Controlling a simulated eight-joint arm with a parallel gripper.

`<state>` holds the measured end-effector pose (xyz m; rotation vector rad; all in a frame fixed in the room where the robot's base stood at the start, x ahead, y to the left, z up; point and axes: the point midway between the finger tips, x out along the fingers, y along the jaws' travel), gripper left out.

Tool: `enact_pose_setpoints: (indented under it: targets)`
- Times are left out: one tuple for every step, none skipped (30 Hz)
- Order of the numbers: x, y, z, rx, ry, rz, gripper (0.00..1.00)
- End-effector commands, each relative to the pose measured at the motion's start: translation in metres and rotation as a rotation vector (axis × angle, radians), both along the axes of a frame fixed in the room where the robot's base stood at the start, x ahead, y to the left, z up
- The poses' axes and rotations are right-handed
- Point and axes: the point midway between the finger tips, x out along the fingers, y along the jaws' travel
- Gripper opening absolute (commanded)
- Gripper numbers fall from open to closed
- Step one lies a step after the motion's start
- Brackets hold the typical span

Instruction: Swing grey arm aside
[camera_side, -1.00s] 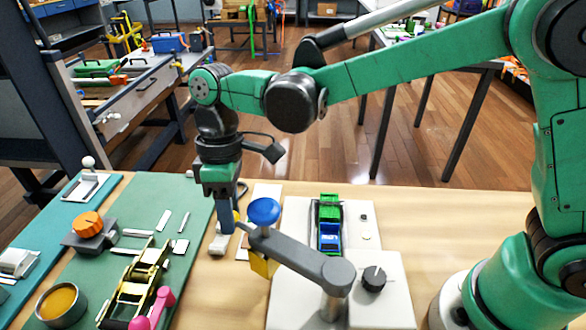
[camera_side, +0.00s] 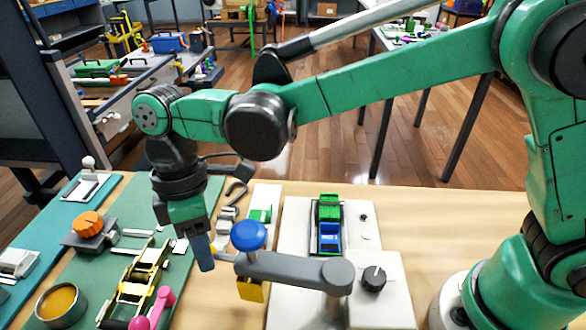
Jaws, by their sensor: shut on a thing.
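The grey arm (camera_side: 295,268) reaches left from its round pivot on a post at the front of a white base (camera_side: 375,315). A blue ball knob (camera_side: 248,236) stands on top near its free end, and a yellow block (camera_side: 250,290) hangs below. My gripper (camera_side: 204,255) points down at the free left end of the grey arm, with its blue finger beside the tip. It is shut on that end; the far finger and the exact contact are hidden.
A green and blue toy-like block (camera_side: 329,225) sits on the white plate behind the pivot. A black dial (camera_side: 374,279) is right of the pivot. On the left, a green mat (camera_side: 205,210) holds an orange knob (camera_side: 88,223), a yellow ratchet piece (camera_side: 135,285) and a pink handle (camera_side: 153,308).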

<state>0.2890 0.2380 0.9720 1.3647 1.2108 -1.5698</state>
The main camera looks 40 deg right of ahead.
Motion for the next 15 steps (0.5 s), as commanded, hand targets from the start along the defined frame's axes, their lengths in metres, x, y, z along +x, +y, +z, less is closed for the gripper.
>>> enact_pose_setpoints:
  targets:
    - [-0.0007, -0.0009, -0.0004, -0.004, 0.003, 0.001, 0.0]
    - [-0.0007, -0.0009, -0.0004, -0.004, 0.003, 0.001, 0.0]
    - [-0.0007, -0.0009, -0.0004, -0.004, 0.003, 0.0, 0.0]
    - [-0.0007, -0.0009, -0.0003, -0.004, 0.003, 0.0, 0.0]
    - [-0.0007, -0.001, -0.0003, -0.004, 0.003, 0.0, 0.0]
    - [-0.0007, -0.0009, -0.0003, -0.003, 0.003, 0.0, 0.45]
    - [-0.0007, -0.0009, -0.0003, -0.003, 0.003, 0.0, 0.53]
    - [-0.0005, -0.0009, -0.0003, -0.003, 0.003, 0.0, 0.62]
    - [-0.0005, -0.0008, -0.0003, -0.003, 0.002, 0.0, 0.64]
    - [-0.0005, -0.0007, -0.0003, -0.003, 0.002, 0.0, 0.64]
    - [-0.0005, -0.0007, -0.0002, -0.003, 0.002, 0.0, 0.64]
    - [-0.0003, -0.0006, -0.0002, -0.003, 0.002, 0.0, 0.64]
    - [-0.0003, -0.0006, -0.0002, -0.002, 0.002, -0.001, 0.64]
    - [-0.0003, -0.0006, -0.0001, -0.002, 0.002, -0.001, 0.64]
    - [-0.0003, -0.0005, -0.0001, -0.002, 0.002, -0.001, 0.64]
